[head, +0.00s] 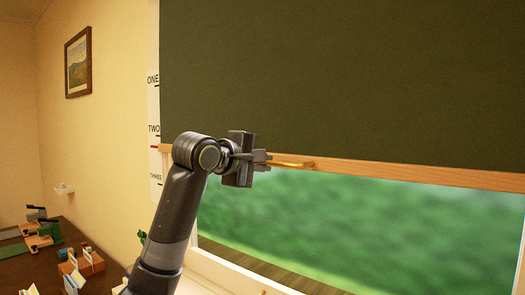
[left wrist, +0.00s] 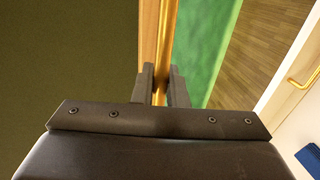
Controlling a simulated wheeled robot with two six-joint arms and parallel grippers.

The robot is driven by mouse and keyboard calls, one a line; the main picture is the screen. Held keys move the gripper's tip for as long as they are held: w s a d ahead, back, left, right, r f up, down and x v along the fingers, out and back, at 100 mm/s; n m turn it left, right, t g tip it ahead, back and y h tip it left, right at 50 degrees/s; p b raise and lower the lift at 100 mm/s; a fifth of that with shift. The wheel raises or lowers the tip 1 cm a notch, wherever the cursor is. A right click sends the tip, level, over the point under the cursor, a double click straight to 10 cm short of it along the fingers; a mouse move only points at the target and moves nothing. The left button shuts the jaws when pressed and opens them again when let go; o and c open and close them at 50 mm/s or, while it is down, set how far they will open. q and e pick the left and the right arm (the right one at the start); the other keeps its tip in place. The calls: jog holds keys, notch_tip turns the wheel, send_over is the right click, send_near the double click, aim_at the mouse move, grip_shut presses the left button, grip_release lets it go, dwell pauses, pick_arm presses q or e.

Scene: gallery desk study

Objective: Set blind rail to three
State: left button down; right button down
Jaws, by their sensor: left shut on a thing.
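The dark green blind (head: 340,75) hangs over the window with a wooden rail (head: 410,177) along its bottom edge. The rail's left end is level with the line just below the word TWO (head: 154,129) on the white scale strip (head: 154,105). THREE (head: 156,177) is lower on the strip. A brass handle (head: 295,164) is on the rail. My left gripper (head: 266,159) is shut on this handle; in the left wrist view the fingers (left wrist: 161,88) stand on both sides of the brass bar (left wrist: 167,35). My right gripper is not in view.
Below the rail is open window with green outside, above a white sill (head: 240,272). A dark desk (head: 100,247) at lower left holds small boxes and tools. A framed picture (head: 78,63) hangs on the left wall. Another brass handle (left wrist: 303,78) shows at right in the wrist view.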

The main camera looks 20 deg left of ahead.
pick_arm(q)
notch_tip(320, 180, down, 16)
jog(key=b, duration=0.6)
jog(key=c, duration=1.6)
grip_release()
jog(key=shift+o, duration=0.2)
jog(key=b+v, duration=0.3)
jog(key=v, duration=1.4)
jog(key=shift+s, duration=0.25)
jog(key=shift+f, duration=0.1)
